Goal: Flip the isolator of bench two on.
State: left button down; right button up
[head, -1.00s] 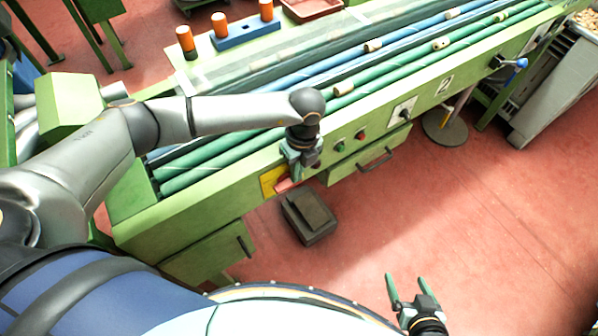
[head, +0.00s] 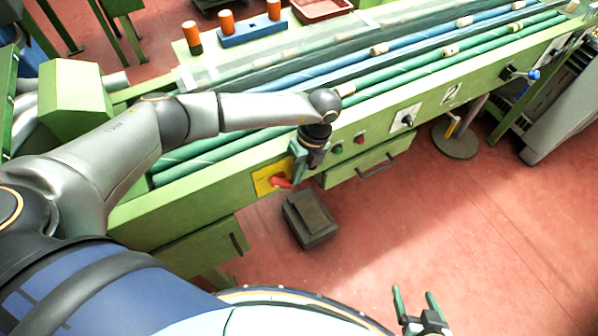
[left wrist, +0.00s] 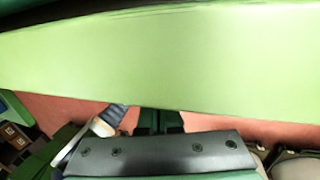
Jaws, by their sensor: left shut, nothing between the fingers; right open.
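The isolator is a red handle (head: 281,182) on a yellow plate (head: 264,178) on the front of the green bench (head: 190,203). The handle lies roughly sideways, its end toward the right. A plate with the number 2 (head: 452,93) is further right on the same front. My left gripper (head: 297,171) is shut and empty, pointing down just right of the plate, close to the handle's end; I cannot tell if they touch. In the left wrist view its dark fingers (left wrist: 160,121) are below the green bench panel; the handle is not visible there. My right gripper (head: 416,298) is open and empty over the floor.
Green and red buttons (head: 348,143), a black rotary switch (head: 407,120) and a drawer (head: 370,163) sit right of the isolator. A dark box (head: 311,218) is on the floor below. A blue-handled lever (head: 533,74) sticks out further right. The floor at front right is clear.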

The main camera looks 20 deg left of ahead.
pick_arm(q)
jog(key=shift+f, duration=0.8)
jog(key=shift+s+a+r+p, duration=0.4)
jog(key=shift+s+p, duration=0.15)
jog(key=shift+p, duration=0.35)
